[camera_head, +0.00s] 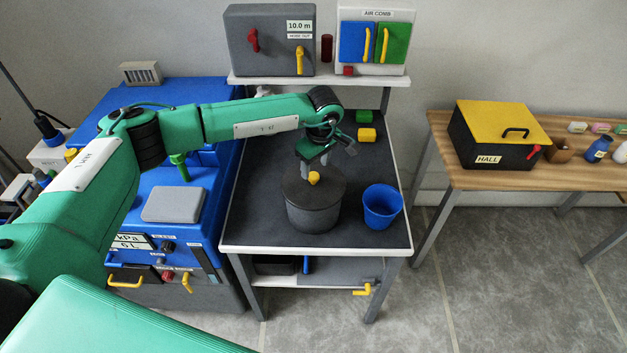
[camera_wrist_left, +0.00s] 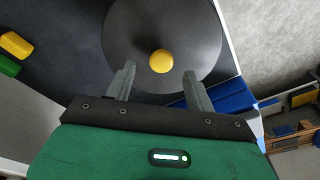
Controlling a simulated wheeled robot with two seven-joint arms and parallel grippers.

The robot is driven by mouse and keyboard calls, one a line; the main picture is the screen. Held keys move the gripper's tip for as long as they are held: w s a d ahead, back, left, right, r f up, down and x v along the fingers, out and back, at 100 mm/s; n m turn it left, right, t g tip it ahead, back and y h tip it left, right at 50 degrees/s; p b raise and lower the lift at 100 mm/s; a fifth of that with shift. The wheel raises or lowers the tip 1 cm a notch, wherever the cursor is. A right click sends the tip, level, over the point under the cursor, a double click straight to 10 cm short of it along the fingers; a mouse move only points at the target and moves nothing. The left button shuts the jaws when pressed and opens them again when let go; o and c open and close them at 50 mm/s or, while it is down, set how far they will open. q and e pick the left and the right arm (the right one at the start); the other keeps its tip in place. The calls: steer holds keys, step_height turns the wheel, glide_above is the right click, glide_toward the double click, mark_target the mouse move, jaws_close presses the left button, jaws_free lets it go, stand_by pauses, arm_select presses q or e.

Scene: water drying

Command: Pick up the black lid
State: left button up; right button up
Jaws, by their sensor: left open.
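The black lid (camera_head: 325,188) lies on top of a dark grey round pot (camera_head: 312,217) on the dark table. It has a round yellow knob (camera_head: 314,178). In the left wrist view the lid (camera_wrist_left: 190,30) fills the upper middle, with its knob (camera_wrist_left: 161,61) just beyond and between the fingertips. My left gripper (camera_head: 316,168) is above the lid, pointing down, with its fingers near the knob. It is open and empty; in the wrist view the fingers (camera_wrist_left: 158,75) are spread apart. My right gripper is not in view.
A blue cup (camera_head: 382,206) stands right of the pot. Yellow (camera_head: 367,134) and green (camera_head: 363,116) blocks lie at the table's back. A shelf with a grey box (camera_head: 270,45) and air comb panel (camera_head: 375,45) rises behind. A blue machine (camera_head: 200,230) stands left.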

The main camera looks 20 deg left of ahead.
mark_target(313, 175)
arm_select(q)
steer(key=shift+a+f+p, duration=0.15)
steer(key=shift+f+p, duration=0.15)
steer(key=shift+f, duration=0.6)
steer(key=shift+a+f+p, duration=0.1)
steer(key=shift+f+p, duration=0.2)
steer(key=shift+f, duration=0.55)
steer(key=c, duration=1.1)
steer(key=shift+o, duration=0.2)
steer(key=shift+r, duration=0.1)
